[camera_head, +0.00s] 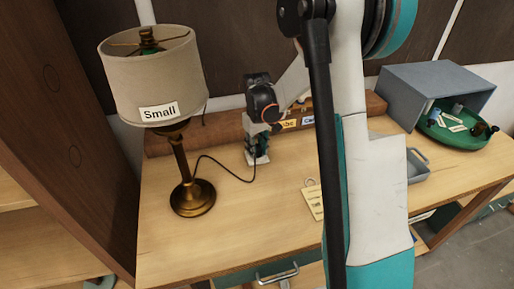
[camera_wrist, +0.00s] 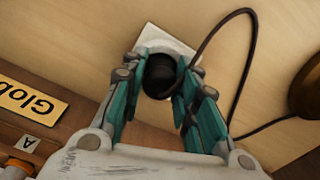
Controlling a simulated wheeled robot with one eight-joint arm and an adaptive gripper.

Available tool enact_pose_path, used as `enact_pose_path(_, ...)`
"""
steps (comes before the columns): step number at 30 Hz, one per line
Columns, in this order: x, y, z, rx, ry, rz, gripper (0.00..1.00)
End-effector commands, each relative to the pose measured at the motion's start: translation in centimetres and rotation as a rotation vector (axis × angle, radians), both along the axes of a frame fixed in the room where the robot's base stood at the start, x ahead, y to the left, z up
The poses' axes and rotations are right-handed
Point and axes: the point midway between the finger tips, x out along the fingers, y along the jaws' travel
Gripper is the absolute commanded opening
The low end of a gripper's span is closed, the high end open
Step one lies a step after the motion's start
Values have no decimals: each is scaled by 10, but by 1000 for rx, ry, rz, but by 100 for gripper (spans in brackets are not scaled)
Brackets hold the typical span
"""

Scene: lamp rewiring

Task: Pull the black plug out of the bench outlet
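The black plug (camera_wrist: 160,76) sits at the pale bench outlet (camera_wrist: 165,38) in the wrist view, with its dark cord looping up and to the right. My gripper (camera_wrist: 161,80) has its teal fingers on either side of the plug, close against it. Whether both fingers press on it is not clear. In the head view my gripper (camera_head: 257,150) points down at the benchtop and mostly hides the outlet and plug. The cord (camera_head: 225,172) runs from there to the brass lamp (camera_head: 192,197), which has a beige shade marked "Small".
A wooden ledge with labels (camera_head: 290,123) runs behind my gripper. A paper tag (camera_head: 313,203) lies on the bench (camera_head: 240,235). A grey box (camera_head: 435,82) and a green tray (camera_head: 440,133) with small parts stand at the right. The front of the bench is clear.

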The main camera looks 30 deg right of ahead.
Motion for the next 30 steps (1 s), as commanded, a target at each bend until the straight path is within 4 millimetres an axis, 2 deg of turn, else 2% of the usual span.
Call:
enact_pose_path(10, 0, 0, 3, 0, 0, 0, 5)
enact_pose_path(30, 0, 0, 28, 0, 0, 0, 5)
